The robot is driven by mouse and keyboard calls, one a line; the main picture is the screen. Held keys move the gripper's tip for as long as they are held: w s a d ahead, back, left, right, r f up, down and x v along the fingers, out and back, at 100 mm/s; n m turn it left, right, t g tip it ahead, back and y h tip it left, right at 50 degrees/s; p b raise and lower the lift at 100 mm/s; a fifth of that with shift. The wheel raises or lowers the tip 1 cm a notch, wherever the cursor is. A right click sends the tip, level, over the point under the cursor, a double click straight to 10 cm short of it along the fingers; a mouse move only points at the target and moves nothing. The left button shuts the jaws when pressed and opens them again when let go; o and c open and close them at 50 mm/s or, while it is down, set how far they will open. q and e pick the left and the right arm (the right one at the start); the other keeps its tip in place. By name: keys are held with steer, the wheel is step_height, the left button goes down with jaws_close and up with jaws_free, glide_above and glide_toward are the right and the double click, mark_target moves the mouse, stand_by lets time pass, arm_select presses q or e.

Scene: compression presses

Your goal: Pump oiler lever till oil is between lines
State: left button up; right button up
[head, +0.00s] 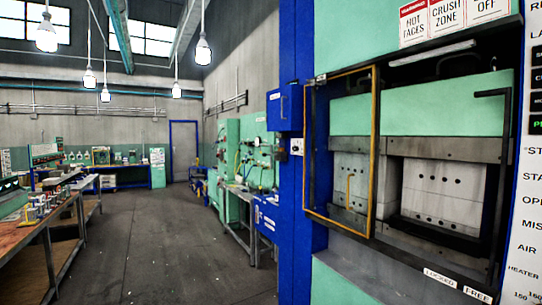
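Neither of my grippers shows in the head view. I cannot make out an oiler, its lever or its level lines for certain. A large green and blue press (420,115) fills the right side. Its yellow-edged guard frame (376,150) stands at the left of the opening, with grey metal blocks (445,190) inside. Left of the press, a green panel (246,150) carries small fittings and hoses, too small to tell apart.
A grey floor aisle (165,245) runs clear to a blue-framed door (185,138) at the back. Wooden workbenches (60,206) with small items line the left. A bench (240,192) stands beside the press's blue column (293,215). Lamps hang overhead.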

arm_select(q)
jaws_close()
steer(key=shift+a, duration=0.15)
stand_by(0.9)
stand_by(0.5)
